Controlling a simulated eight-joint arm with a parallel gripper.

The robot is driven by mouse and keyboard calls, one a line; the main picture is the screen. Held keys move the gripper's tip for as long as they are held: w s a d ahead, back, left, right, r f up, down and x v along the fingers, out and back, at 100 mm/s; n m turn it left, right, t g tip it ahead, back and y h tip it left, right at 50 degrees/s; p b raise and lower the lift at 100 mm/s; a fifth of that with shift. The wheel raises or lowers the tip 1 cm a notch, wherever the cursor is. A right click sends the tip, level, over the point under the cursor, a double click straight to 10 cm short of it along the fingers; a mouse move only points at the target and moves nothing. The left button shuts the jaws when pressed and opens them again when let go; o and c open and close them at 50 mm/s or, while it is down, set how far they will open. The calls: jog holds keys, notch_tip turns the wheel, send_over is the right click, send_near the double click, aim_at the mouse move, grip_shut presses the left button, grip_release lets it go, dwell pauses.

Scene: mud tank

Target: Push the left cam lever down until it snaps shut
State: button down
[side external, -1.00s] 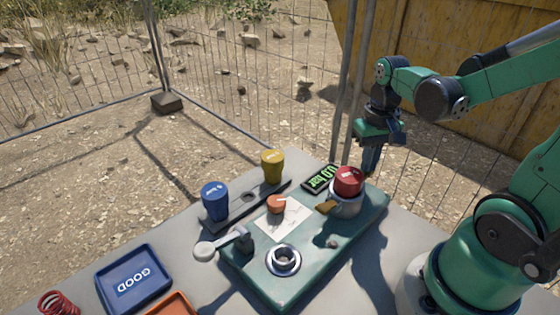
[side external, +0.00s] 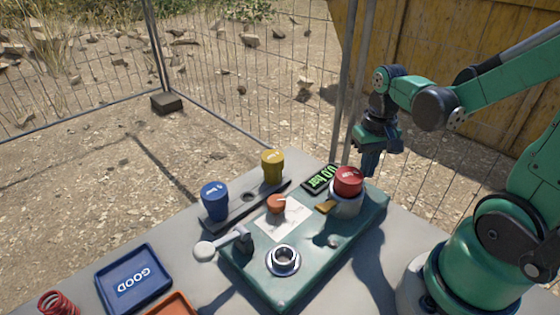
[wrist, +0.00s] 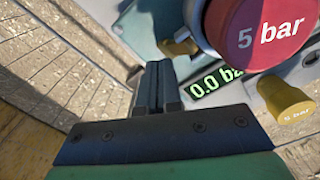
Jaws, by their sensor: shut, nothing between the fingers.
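A red cap marked "5 bar" (side external: 348,180) sits in a pale metal coupling (side external: 346,204) at the right of the green board. It also shows large in the wrist view (wrist: 262,28). My gripper (side external: 369,174) is shut and empty, behind and right of the red cap, pointing down. Its shut fingers (wrist: 158,66) appear beside the coupling in the wrist view, with no clear contact.
A display (side external: 320,179) reads 0.0 bar. A blue cup (side external: 215,201) and yellow cup (side external: 272,167) stand on a dark rack. A white-knobbed handle (side external: 205,250), orange knob (side external: 276,204) and empty metal port (side external: 283,260) sit around the board. A blue GOOD tray (side external: 133,280) lies front left.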

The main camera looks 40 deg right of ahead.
dwell(0.3)
notch_tip(320, 180, up, 8)
dwell(0.8)
jog(key=w+a+n+t, duration=0.4)
jog(key=a+n+t, duration=0.2)
jog(key=a, duration=0.4)
jog(key=shift+a+f+t, duration=0.15)
jog(key=shift+f+t, duration=0.25)
jog(key=shift+t, duration=0.2)
